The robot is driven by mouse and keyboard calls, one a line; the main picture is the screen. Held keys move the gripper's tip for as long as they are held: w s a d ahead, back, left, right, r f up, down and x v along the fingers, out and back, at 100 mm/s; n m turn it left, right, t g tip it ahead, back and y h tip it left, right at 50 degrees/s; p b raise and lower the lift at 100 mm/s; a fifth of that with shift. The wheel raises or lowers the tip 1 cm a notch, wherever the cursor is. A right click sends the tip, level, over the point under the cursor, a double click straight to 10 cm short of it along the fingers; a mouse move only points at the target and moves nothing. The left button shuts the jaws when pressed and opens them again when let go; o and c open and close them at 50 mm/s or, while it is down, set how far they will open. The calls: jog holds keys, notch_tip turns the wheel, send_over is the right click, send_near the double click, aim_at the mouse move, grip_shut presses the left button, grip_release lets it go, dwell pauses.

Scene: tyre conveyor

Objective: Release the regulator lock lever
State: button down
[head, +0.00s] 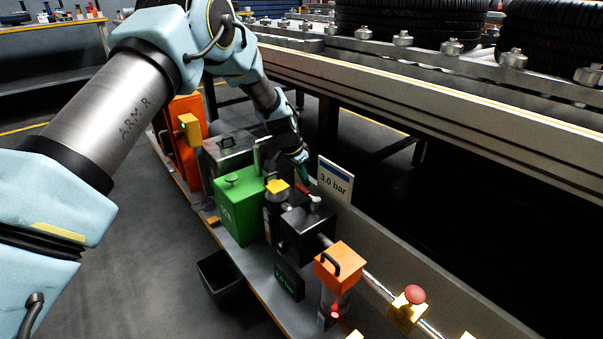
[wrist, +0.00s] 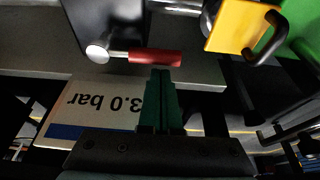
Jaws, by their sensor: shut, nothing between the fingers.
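The lock lever has a red grip (wrist: 155,57) on a metal rod that runs left to a round silver pivot (wrist: 97,53) in the wrist view. In the head view the red grip (head: 301,188) shows small above the black regulator box (head: 303,228). My gripper (wrist: 161,72) has its green fingers together and empty. Its tips are right at the red grip in the wrist view; I cannot tell whether they touch it. In the head view my gripper (head: 304,178) is just above the lever, partly hidden by the wrist.
A "3.0 bar" sign (head: 335,183) stands close beside my fingers. A green box (head: 239,205), a yellow block (head: 277,186) and an orange block (head: 339,265) crowd the regulator. The conveyor (head: 440,90) with tyres runs behind. A dark bin (head: 221,275) stands in front.

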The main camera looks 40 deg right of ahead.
aim_at(298, 188)
jog(key=shift+w+a+f+n+p, duration=0.1)
jog(key=shift+a+n+p, duration=0.35)
jog(key=shift+n, duration=0.25)
dwell(0.5)
jog(key=shift+a+n+t, duration=0.2)
jog(key=shift+n+t, duration=0.1)
jog(key=a+n+t+p, duration=0.1)
jog(key=n+p, duration=0.1)
jog(key=shift+a+n, duration=0.3)
jog(key=shift+a, duration=0.1)
jog(key=a+n+p, duration=0.1)
jog(key=n, duration=0.1)
jog(key=s+a+n+t+y+p, duration=0.1)
jog(key=n+p, duration=0.1)
jog(key=n, duration=0.1)
jog(key=s+a+n+t+p, duration=0.1)
jog(key=a+n+p, duration=0.1)
jog(key=shift+s+a+y, duration=0.1)
jog(key=shift+s+y, duration=0.1)
jog(key=shift+y, duration=0.2)
jog(key=s+n+p, duration=0.1)
jog(key=n, duration=0.1)
jog(key=a+n+y+p, duration=0.1)
jog(key=shift+s+a+n, duration=0.15)
jog(key=shift+s+n, duration=0.25)
jog(key=shift+s+a+p, duration=0.3)
jog(key=shift+s+p, duration=0.05)
jog(key=shift+s, duration=0.55)
